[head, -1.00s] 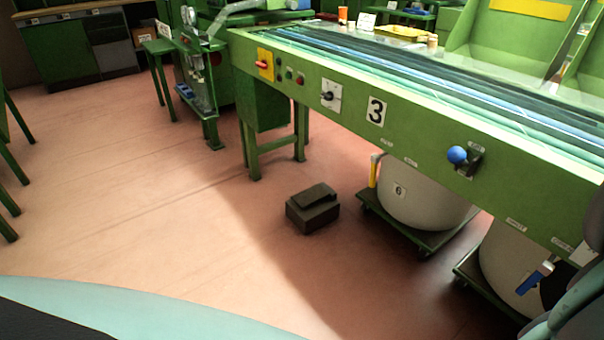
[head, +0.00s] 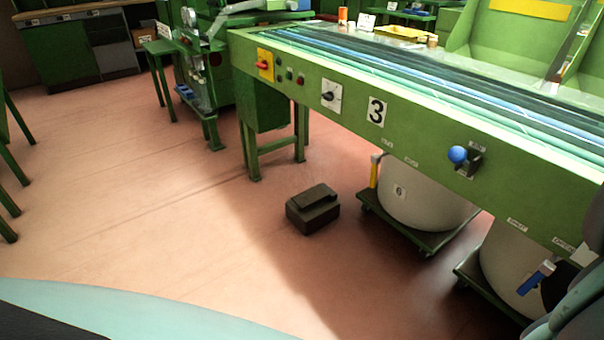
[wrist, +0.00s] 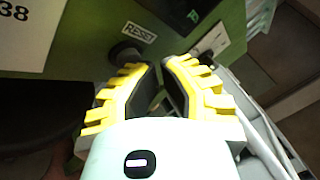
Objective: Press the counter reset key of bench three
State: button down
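The gripper itself does not show in the head view.
A blue ball knob (head: 457,154) sticks out of the bench front. White drums (head: 425,207) on dollies stand under it. A dark box (head: 313,209) lies on the floor. In the wrist view, a white plate (wrist: 25,35) reading "38" is at upper left. Open floor lies left.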

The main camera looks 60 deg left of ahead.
jog(key=shift+s, duration=0.85)
jog(key=shift+b, duration=0.3)
jog(key=shift+s+d+b, duration=0.15)
jog(key=shift+s+b, duration=0.65)
jog(key=shift+s, duration=1.7)
